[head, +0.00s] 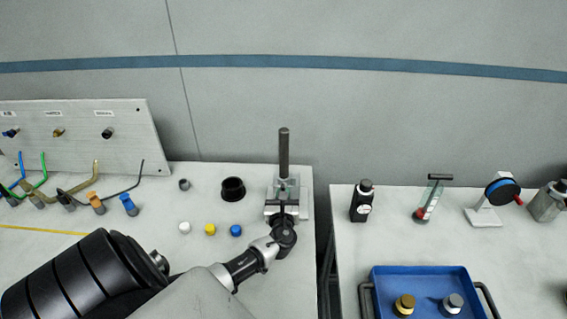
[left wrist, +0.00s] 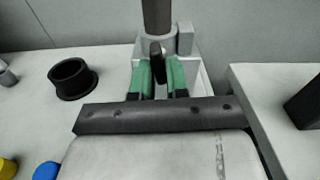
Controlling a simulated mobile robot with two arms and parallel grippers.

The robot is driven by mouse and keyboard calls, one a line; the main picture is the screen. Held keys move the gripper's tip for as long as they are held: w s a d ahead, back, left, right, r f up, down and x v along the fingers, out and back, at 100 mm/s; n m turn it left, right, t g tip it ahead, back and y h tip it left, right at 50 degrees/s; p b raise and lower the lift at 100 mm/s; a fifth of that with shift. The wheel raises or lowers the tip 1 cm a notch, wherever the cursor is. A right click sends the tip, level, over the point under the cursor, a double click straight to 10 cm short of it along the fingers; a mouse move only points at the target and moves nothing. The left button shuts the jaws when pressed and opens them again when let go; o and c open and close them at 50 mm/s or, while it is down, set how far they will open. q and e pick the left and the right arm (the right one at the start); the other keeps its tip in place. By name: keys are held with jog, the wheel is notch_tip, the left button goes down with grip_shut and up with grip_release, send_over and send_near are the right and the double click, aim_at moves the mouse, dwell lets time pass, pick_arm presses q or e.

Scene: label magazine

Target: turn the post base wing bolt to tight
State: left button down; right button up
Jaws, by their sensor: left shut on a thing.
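The post (head: 284,150) is a dark upright rod in a grey base (head: 303,203) near the right edge of the left table. My left gripper (head: 282,199) is at the base's near side. In the left wrist view its green-padded fingers (left wrist: 161,76) are shut on the wing bolt, one on each side. My right gripper is in neither view.
A black ring cup (head: 232,189) stands left of the base. White, yellow and blue caps (head: 236,230) lie nearer. A board with cables (head: 90,135) is at far left. Past a gap, the right table holds a black bottle (head: 362,203) and a blue tray (head: 425,274).

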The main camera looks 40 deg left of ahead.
pick_arm(q)
jog(key=shift+m, duration=0.5)
dwell(2.8)
dwell(0.7)
jog(key=c, duration=1.2)
grip_release()
jog(key=v, duration=1)
jog(key=shift+s+d+b, duration=0.25)
jog(key=shift+s+b, duration=0.05)
jog(key=shift+b, duration=0.05)
